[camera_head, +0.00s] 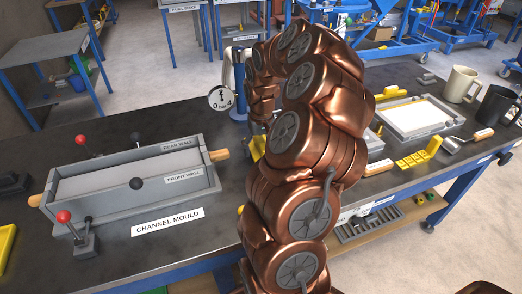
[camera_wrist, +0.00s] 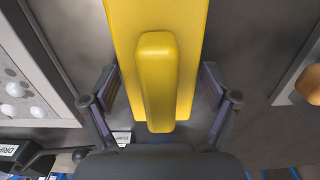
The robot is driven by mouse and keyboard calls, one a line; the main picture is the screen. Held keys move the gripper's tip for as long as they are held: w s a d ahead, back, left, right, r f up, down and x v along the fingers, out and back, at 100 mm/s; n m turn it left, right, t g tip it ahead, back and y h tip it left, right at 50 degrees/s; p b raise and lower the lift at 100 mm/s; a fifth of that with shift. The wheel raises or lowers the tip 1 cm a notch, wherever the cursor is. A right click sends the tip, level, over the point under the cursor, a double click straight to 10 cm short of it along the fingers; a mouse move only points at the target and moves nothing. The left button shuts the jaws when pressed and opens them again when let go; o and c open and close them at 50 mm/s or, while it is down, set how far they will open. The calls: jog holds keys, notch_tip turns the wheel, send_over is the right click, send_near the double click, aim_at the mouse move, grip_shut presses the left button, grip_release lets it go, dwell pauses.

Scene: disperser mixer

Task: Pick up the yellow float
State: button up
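The yellow float (camera_wrist: 190,60) shows in the wrist view as a long flat yellow plate with a raised yellow bar handle (camera_wrist: 157,80) along its middle. My gripper (camera_wrist: 160,85) is open, with one finger on each side of the handle. The fingers look apart from the handle; whether they are level with it in height I cannot tell. In the head view my copper-coloured arm covers the gripper and most of the area below it. A small yellow patch (camera_head: 257,146) shows beside the arm there; I cannot tell if it is the float.
The grey channel mould (camera_head: 130,185) stands left on the dark bench, with red and black knobs. A pressure gauge (camera_head: 221,98) stands behind the arm. To the right are a white-filled tray (camera_head: 414,117), yellow blocks (camera_head: 418,155), a trowel (camera_head: 468,140) and mugs (camera_head: 460,84).

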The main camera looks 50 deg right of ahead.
jog(key=c, duration=0.7)
